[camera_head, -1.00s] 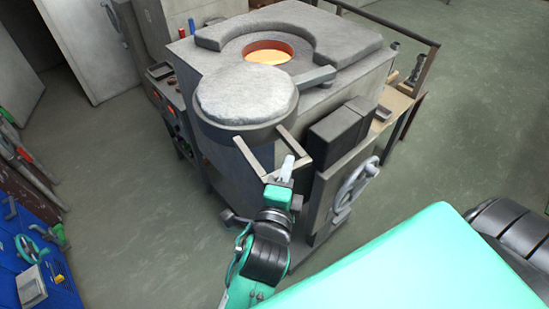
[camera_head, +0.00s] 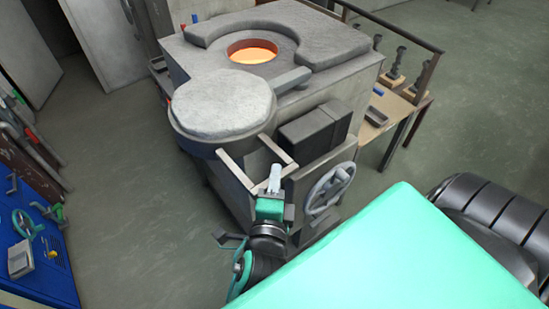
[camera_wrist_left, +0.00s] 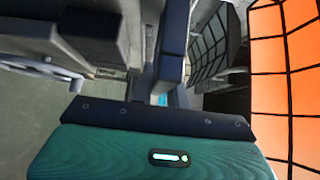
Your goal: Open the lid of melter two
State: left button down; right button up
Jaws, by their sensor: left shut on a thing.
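The melter (camera_head: 325,83) is a large grey block with a round, glowing orange opening (camera_head: 252,54) in its top, seen in the head view. Its thick round lid (camera_head: 222,105) is swung off to the near side, and the opening is uncovered. A bracket-like handle (camera_head: 236,170) sticks out from the lid toward me. My left gripper (camera_head: 274,182) is shut on the handle's outer bar. In the left wrist view, the dark fingers (camera_wrist_left: 172,60) are close together at a bar; the contact is partly hidden. My right gripper is not in view.
A handwheel (camera_head: 330,188) and dark box (camera_head: 315,135) sit on the melter's near side, close right of my left gripper. A wooden bench (camera_head: 405,105) stands behind right. A blue cabinet (camera_head: 40,265) is at left. Floor between cabinet and melter is clear.

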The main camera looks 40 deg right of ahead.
pick_arm(q)
jog(key=c, duration=1.5)
grip_release()
jog(key=shift+o, duration=0.7)
jog(key=shift+d, duration=0.1)
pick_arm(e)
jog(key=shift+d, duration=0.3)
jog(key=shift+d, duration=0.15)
